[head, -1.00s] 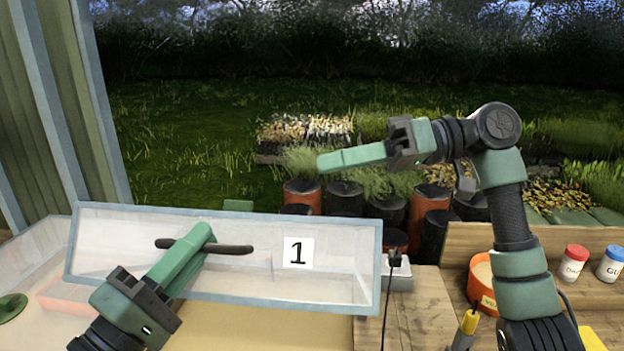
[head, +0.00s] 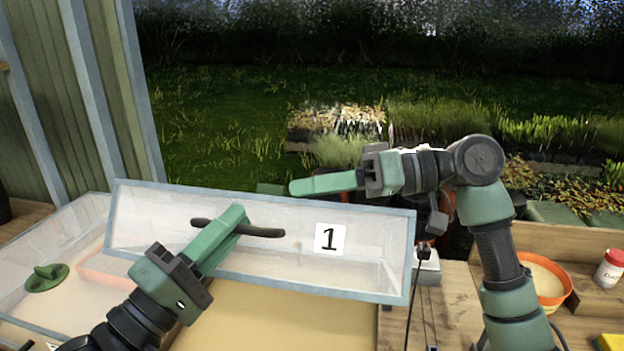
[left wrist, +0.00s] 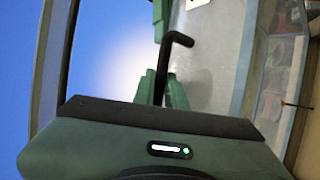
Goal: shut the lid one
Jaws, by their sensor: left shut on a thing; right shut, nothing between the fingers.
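Lid one (head: 275,265) is a clear panel with a pale blue-grey frame and a white card marked 1 (head: 331,238). It stands tilted open above a sand-coloured bed. A dark bar handle (head: 262,232) crosses its face. My left gripper (head: 236,220) is shut on this handle, and the left wrist view shows the handle (left wrist: 172,60) between the green fingers (left wrist: 163,90). My right gripper (head: 292,188) is shut and empty, held in the air near the lid's upper edge on the right.
A green knobbed piece (head: 46,278) lies on the clear surface at the left. An orange pot (head: 545,285) and a red-capped jar (head: 610,268) stand at the right on the wooden bench. A dark cable (head: 410,305) hangs beside the lid's right edge.

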